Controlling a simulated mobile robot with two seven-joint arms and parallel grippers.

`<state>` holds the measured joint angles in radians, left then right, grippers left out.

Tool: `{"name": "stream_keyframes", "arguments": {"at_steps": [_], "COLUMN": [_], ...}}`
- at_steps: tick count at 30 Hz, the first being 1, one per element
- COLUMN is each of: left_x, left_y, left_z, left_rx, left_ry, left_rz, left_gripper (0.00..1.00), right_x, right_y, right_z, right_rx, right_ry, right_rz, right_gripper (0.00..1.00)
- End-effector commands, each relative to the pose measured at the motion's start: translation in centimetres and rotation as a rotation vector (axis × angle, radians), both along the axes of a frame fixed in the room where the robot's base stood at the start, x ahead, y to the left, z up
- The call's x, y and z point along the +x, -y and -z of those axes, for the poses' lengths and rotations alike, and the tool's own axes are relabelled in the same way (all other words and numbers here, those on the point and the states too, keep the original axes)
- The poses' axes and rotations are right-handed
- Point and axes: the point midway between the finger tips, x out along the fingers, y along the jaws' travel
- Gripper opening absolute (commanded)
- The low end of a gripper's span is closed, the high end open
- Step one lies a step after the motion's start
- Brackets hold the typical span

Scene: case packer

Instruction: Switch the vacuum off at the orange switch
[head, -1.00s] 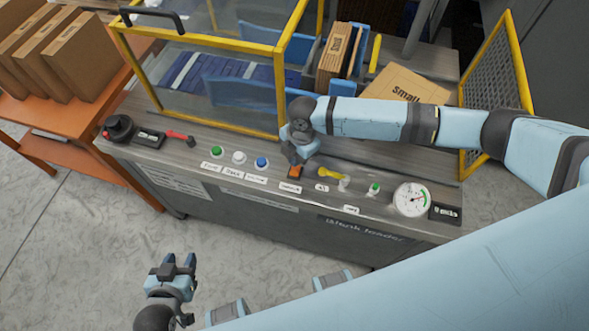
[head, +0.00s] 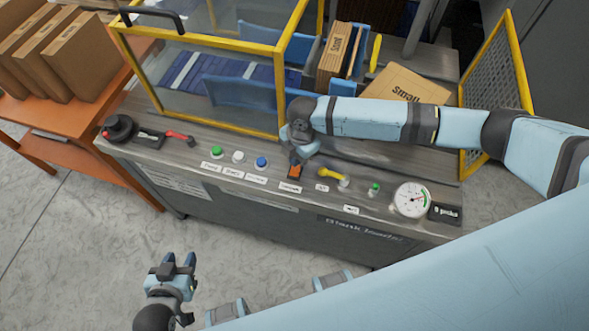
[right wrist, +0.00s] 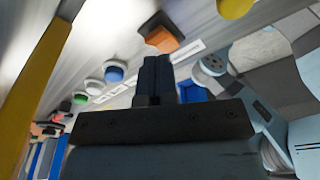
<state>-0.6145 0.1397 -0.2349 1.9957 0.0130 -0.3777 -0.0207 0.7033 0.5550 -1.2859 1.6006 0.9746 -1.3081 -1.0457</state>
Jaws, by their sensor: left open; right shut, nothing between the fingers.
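The orange switch (head: 294,172) sits on the control panel, between the blue button and the yellow handle. In the right wrist view the orange switch (right wrist: 162,39) lies just beyond my fingertips, with a dark part beside it. My right gripper (head: 294,158) is shut and empty, pointing down at the switch's far edge; its closed fingers (right wrist: 155,62) also show in the right wrist view. I cannot tell if they touch the switch. My left gripper (head: 180,260) is open and empty, low in front of the machine.
Green (head: 216,153), white (head: 238,157) and blue (head: 262,162) buttons are left of the switch. The yellow handle (head: 332,174), a small green-topped part (head: 374,188) and a gauge (head: 410,200) are to its right. A yellow-framed guard (head: 200,38) stands behind.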

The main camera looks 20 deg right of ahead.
Motion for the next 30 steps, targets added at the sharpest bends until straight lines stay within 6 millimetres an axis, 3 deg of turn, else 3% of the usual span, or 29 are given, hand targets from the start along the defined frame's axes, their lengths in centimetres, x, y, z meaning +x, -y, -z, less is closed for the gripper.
{"name": "stream_keyframes", "arguments": {"at_steps": [30], "left_x": [0.0], "left_y": [0.0], "left_z": [0.8], "left_rx": [0.001], "left_ry": [-0.002], "left_rz": [0.000], "left_gripper": [0.43], "right_x": [0.0], "right_y": [0.0], "right_z": [1.5], "right_rx": [0.000], "right_ry": [0.000], "right_rz": [0.000], "right_gripper": [0.00]}}
